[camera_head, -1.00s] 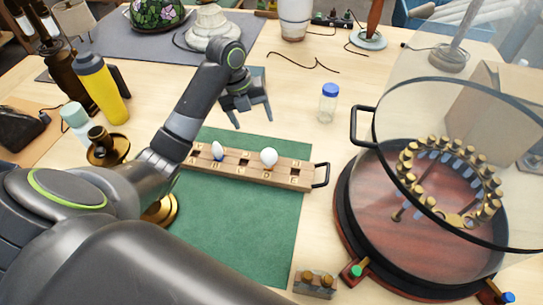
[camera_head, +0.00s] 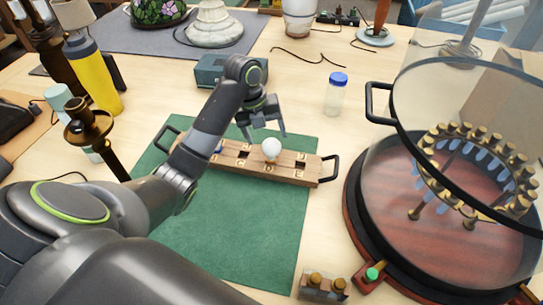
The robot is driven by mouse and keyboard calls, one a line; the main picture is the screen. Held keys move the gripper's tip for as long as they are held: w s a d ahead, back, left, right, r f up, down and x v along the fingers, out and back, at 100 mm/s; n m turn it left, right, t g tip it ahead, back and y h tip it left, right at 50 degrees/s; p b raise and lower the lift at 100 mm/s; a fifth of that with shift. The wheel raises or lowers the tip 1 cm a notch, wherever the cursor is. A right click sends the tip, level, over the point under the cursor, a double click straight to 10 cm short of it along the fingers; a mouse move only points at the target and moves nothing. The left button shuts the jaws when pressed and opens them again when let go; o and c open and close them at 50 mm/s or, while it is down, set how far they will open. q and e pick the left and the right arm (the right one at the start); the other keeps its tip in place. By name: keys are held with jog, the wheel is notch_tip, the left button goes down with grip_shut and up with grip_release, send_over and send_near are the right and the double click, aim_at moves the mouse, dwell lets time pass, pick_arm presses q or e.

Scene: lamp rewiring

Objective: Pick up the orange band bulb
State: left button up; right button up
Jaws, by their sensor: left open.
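A wooden tray (camera_head: 305,167) with lettered sockets and black end handles lies on the green mat (camera_head: 240,230). A round white bulb (camera_head: 271,148) stands in one of its sockets. I cannot make out an orange band on it. My arm hides the tray's left part, where only a small bluish bit of a second bulb (camera_head: 219,149) shows. My left gripper (camera_head: 265,135) is open and points down over the tray, with its fingers just behind and above the round bulb. It does not appear to hold anything. My right gripper is out of view.
A blue-capped jar (camera_head: 336,95) stands behind the tray. A round wooden base (camera_head: 440,235) with a ring of small bulbs and a clear, black-rimmed lid (camera_head: 395,110) fills the right. A yellow bottle (camera_head: 95,80) and a brass stand (camera_head: 90,130) stand at left. The front mat is clear.

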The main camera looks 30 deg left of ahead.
aim_at(269, 142)
pick_arm(q)
jog(key=f, duration=0.1)
jog(key=d+f, duration=0.1)
jog(key=f, duration=0.2)
jog(key=shift+s+d, duration=0.15)
jog(key=shift+d, duration=0.25)
jog(key=shift+f, duration=0.45)
jog(key=c, duration=1.1)
jog(key=shift+r, duration=0.1)
